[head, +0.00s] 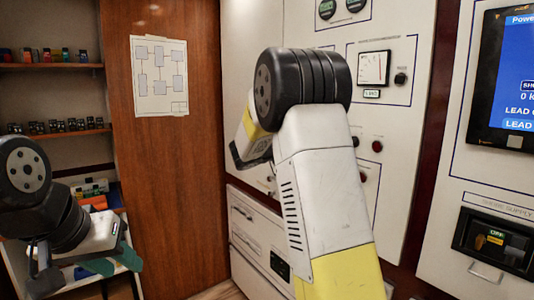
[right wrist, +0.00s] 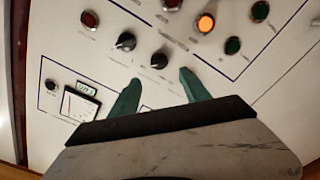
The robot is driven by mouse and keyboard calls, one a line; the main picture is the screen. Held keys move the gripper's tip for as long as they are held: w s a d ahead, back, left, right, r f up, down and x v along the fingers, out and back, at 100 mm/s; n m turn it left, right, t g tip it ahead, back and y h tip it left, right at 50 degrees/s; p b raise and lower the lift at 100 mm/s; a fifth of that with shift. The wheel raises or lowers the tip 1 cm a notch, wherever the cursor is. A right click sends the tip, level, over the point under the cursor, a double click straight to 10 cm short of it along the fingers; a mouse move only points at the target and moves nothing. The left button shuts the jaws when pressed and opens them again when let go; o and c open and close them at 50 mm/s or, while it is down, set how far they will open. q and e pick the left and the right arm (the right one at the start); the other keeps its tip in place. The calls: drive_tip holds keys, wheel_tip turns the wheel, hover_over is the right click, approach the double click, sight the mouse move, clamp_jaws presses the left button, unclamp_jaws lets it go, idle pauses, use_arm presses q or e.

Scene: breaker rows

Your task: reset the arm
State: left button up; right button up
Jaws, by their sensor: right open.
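My right arm (head: 325,190) reaches up in front of the white control panel in the head view. Its gripper is hidden there behind the arm. In the right wrist view my right gripper (right wrist: 161,84) is open and empty, its two green fingers apart. Its fingers point at the panel (right wrist: 85,60), near two black rotary knobs (right wrist: 126,41) and (right wrist: 159,60). I cannot tell whether they touch it. My left gripper (head: 112,262) is low at the left in the head view. Its green fingers look apart with nothing between them.
Shelves (head: 60,66) with small coloured parts stand at the left. A wooden panel with a paper diagram (head: 160,75) is beside them. The control panel has a gauge (head: 373,68) and a lit orange button (right wrist: 206,22). A screen (head: 508,80) and a breaker (head: 494,240) are at the right.

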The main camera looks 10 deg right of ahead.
drive_tip(key=s+a+f+n+g+y, duration=0.1)
drive_tip(key=s+f+g+y, duration=0.1)
drive_tip(key=s+f+y, duration=0.5)
drive_tip(key=s+a+f+g+y, duration=0.15)
drive_tip(key=s+f, duration=0.25)
drive_tip(key=s, duration=0.8)
drive_tip(key=s+a+n+t+y, duration=0.2)
drive_tip(key=s+a+n+y, duration=0.2)
drive_tip(key=s+a+y, duration=0.6)
drive_tip(key=s+a, duration=0.3)
drive_tip(key=a, duration=0.4)
drive_tip(key=shift+s+a+f+t, duration=0.25)
drive_tip(key=shift+s+f+t, duration=0.05)
drive_tip(key=shift+s+t, duration=0.05)
